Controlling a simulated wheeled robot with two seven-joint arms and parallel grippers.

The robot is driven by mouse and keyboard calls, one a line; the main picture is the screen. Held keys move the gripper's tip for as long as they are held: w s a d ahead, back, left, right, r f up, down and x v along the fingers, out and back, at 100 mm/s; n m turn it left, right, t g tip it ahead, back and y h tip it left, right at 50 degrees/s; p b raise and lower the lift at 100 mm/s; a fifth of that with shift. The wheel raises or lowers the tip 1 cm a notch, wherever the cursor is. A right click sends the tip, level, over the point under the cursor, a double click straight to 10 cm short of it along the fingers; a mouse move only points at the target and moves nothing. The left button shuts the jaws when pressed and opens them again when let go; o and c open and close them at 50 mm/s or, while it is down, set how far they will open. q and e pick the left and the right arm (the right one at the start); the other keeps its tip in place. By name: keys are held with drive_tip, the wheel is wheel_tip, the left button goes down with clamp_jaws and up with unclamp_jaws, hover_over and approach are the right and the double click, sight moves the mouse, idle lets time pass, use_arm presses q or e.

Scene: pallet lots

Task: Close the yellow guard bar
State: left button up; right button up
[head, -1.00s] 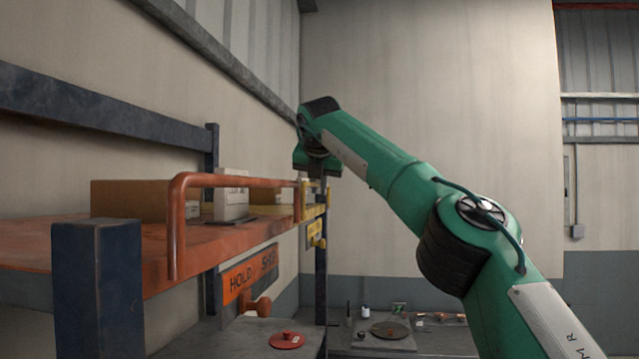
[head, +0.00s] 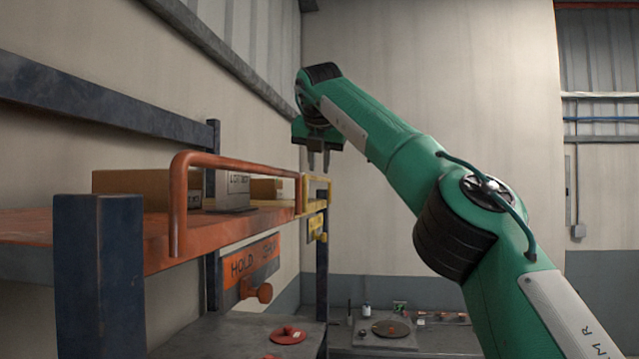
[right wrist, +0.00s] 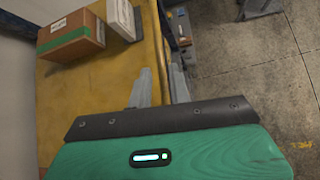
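The yellow guard bar (head: 318,178) is at the far end of the rack shelf, beyond an orange guard bar, and looks small in the head view. I cannot tell its exact position. In the right wrist view the fingers (right wrist: 160,84) are also apart, over the right edge of a yellow shelf section (right wrist: 90,95). My left gripper is not in view.
The orange guard bar (head: 235,163) stands along the near shelf section (head: 215,226). Cartons (head: 135,188) and a grey-white box (head: 232,190) sit behind it. An orange sign (head: 250,262) and knob (head: 262,292) are below. Concrete floor (right wrist: 255,60) shows right of the shelf.

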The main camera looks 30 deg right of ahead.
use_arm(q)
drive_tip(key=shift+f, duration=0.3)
use_arm(e)
drive_tip(key=v, duration=0.7)
drive_tip(key=shift+s+a+r, duration=0.2)
drive_tip(key=shift+r, duration=0.05)
drive_tip(key=shift+f, duration=0.1)
